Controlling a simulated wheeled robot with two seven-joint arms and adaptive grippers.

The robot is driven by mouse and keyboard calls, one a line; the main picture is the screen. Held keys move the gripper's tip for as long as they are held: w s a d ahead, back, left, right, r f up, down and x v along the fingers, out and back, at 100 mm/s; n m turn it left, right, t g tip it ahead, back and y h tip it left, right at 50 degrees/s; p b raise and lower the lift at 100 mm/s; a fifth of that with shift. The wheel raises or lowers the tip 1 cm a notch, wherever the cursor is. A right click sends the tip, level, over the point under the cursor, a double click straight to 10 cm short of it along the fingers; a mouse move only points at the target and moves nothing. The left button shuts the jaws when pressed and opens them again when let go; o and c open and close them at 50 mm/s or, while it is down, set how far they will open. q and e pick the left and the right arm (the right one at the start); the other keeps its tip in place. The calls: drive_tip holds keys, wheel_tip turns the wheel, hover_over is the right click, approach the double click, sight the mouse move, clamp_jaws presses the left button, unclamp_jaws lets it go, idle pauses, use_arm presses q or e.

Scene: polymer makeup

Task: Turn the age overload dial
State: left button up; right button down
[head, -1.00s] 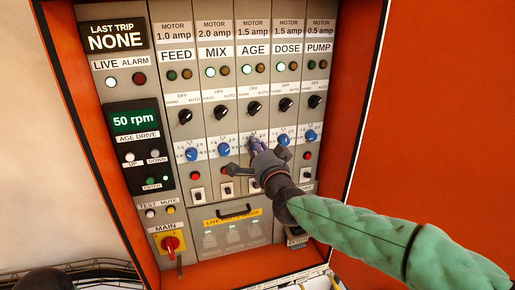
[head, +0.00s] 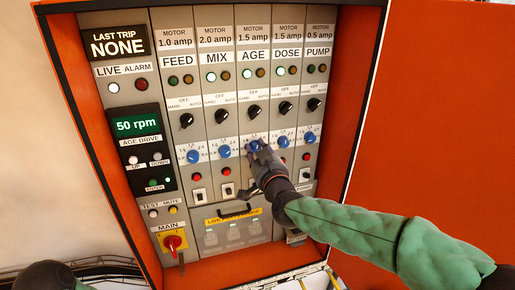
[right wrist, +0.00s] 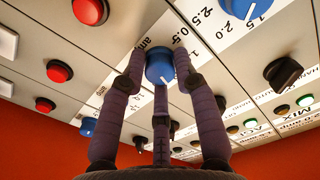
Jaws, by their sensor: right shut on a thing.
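The blue age overload dial (head: 256,145) sits under the black selector in the AGE column of the panel. My right gripper (head: 262,152) is shut on it, coming from the lower right. In the right wrist view the blue dial (right wrist: 160,66) stands between the fingers of my right gripper (right wrist: 155,75), with two fingers at its sides and one below. A white pointer line shows on its face. The fingers hide part of the scale around it. My left gripper is not in view.
Similar blue dials stand close by, MIX (head: 224,151) to the left and DOSE (head: 283,141) to the right. A red button (head: 226,176) and a white switch lie below MIX. The orange cabinet edge (head: 345,140) bounds the panel on the right.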

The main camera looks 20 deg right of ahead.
drive_tip(key=shift+n+p, duration=0.35)
drive_tip(key=shift+n, duration=0.85)
drive_tip(key=c, duration=0.9)
unclamp_jaws()
drive_tip(key=shift+w, duration=0.1)
drive_tip(key=s, duration=1.2)
drive_tip(key=shift+d, duration=0.25)
drive_tip(key=shift+f, duration=0.1)
